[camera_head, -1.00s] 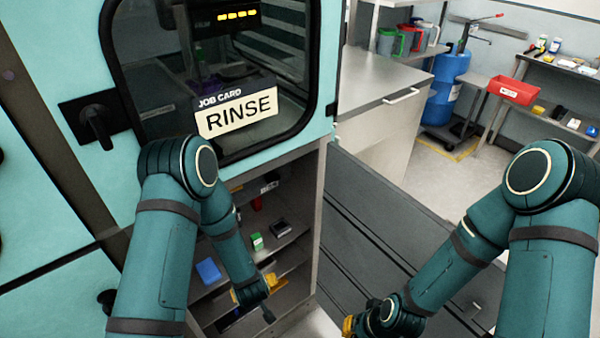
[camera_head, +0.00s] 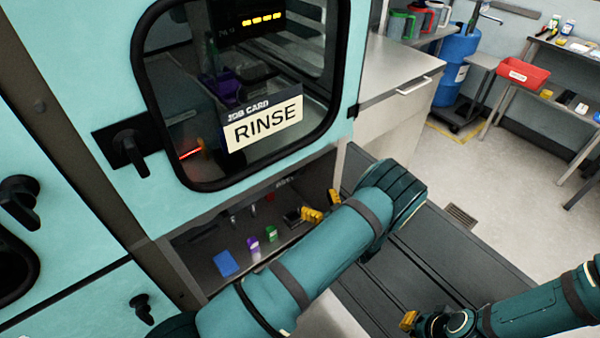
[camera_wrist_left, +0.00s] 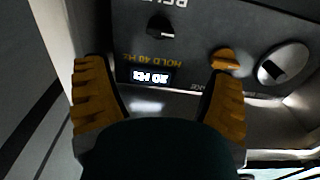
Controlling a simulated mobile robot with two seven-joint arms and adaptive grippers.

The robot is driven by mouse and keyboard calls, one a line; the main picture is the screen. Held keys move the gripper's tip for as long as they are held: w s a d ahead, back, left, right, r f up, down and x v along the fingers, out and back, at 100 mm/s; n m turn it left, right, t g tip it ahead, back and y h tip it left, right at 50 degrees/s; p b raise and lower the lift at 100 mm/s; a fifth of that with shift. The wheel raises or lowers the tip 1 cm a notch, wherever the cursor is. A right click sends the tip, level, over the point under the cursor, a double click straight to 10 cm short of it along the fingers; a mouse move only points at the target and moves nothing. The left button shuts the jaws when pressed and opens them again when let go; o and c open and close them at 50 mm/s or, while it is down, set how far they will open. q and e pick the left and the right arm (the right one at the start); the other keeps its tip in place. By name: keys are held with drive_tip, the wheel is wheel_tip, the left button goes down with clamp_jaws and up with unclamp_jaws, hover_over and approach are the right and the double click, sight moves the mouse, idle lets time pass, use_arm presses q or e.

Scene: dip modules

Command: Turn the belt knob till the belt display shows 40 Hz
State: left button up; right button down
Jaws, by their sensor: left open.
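In the left wrist view a dark panel shows upside down, with part of a BELT label at the top edge. A black knob (camera_wrist_left: 160,27) sits below that label. Under a yellow "HOLD 40 Hz" line, the lit belt display (camera_wrist_left: 151,76) is small and blurred; its number is hard to read, perhaps 20 Hz. My left gripper (camera_wrist_left: 158,70) is open, its yellow fingers on either side of the display with nothing between them. In the head view my left gripper (camera_head: 312,215) is at the cabinet opening. My right gripper (camera_head: 425,321) is low at the right, its fingers partly hidden.
An orange knob (camera_wrist_left: 225,60) is close to the right finger, and a pale oval fitting (camera_wrist_left: 283,63) lies beyond. In the open cabinet are a blue block (camera_head: 226,263), a purple item (camera_head: 254,245) and a green box (camera_head: 271,233). A RINSE card (camera_head: 264,124) hangs on the window.

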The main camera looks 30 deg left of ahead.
sight(289, 176)
use_arm(q)
drive_tip(key=x, duration=1.3)
drive_tip(key=shift+w+a, duration=0.15)
drive_tip(key=shift+a, duration=0.2)
drive_tip(key=c, duration=1.2)
